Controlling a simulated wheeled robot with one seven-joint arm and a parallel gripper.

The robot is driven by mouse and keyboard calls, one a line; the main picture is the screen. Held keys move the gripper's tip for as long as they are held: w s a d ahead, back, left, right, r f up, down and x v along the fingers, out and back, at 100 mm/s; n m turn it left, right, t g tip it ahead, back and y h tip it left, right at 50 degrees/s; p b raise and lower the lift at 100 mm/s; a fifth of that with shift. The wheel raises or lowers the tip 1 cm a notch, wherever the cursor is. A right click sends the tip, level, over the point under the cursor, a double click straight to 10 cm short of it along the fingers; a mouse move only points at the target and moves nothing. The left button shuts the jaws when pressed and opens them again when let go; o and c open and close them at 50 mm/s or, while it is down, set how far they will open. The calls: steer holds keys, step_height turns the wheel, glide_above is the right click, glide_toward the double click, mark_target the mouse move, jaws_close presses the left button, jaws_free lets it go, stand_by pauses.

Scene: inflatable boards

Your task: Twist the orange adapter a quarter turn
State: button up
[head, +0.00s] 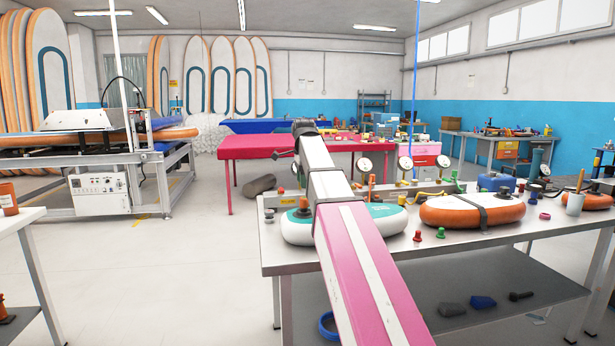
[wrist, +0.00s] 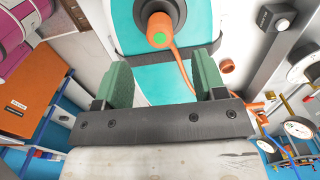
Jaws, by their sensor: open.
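The orange adapter (wrist: 158,28) shows at the top of the wrist view, with a green centre and an orange hose (wrist: 182,68) running from it. It sits in a dark round fitting on a teal-and-white inflatable board (wrist: 128,28). My gripper (wrist: 162,70) is open, its two green pads wide apart with nothing between them. The adapter appears beyond the pad tips, roughly in line with the gap. In the head view, the board (head: 297,232) lies on the near workbench, with the orange adapter (head: 303,204) on top. My arm covers part of the board there, and I cannot make out the gripper.
The metal workbench (head: 420,258) also holds an orange-and-white board (head: 470,210) with a dark strap, a red plug (head: 418,236), a green plug (head: 441,232) and pressure gauges (head: 405,163) along the back. A pink table (head: 250,148) stands behind. Open floor lies left.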

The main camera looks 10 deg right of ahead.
mark_target(304, 197)
step_height(304, 197, down, 9)
stand_by(0.4)
steer(key=shift+c, duration=0.3)
steer(key=c, duration=1)
steer(key=o, duration=0.4)
steer(key=shift+c, duration=1.5)
